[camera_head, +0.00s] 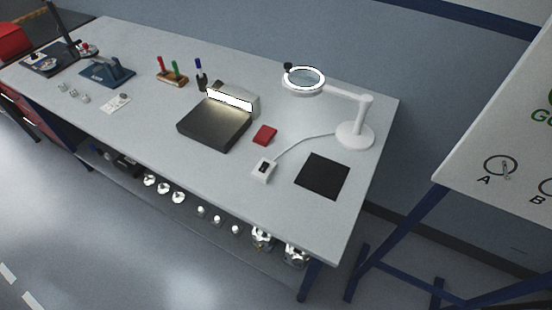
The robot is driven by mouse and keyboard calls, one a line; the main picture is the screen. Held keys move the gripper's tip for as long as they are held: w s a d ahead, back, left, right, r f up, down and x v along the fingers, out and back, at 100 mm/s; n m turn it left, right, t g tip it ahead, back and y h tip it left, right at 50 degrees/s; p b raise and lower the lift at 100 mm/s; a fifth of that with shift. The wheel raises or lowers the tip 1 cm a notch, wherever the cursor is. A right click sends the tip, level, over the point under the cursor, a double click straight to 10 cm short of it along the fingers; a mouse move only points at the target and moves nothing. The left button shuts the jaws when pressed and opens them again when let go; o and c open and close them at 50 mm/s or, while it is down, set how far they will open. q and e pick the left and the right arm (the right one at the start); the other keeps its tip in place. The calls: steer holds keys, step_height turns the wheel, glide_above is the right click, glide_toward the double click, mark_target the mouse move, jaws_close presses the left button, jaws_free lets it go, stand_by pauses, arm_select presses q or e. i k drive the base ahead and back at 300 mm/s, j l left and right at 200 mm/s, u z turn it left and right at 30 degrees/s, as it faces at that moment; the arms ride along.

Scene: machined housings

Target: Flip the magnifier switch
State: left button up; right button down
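A white magnifier lamp (355,134) with a round base stands near the right end of the grey workbench. Its ring-shaped lens head (303,79) reaches out to the left, and the ring looks bright white. A cable runs from the base to a small white switch box (263,170) lying on the bench in front of it. The box has a dark rocker (264,168) on top; which way it is tipped is too small to tell. Neither of my grippers is in view.
The workbench (215,160) also holds a dark plate device (214,123), a red block (265,135), a black mat (322,176) and a tool holder (172,79). Metal parts sit on the lower shelf. A white board (505,130) on blue legs stands right. Open floor (90,220) lies in front.

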mark_target(264, 167)
steer(key=i+j+z, duration=0.15)
steer(key=j+z, duration=1)
steer(key=j, duration=1.85)
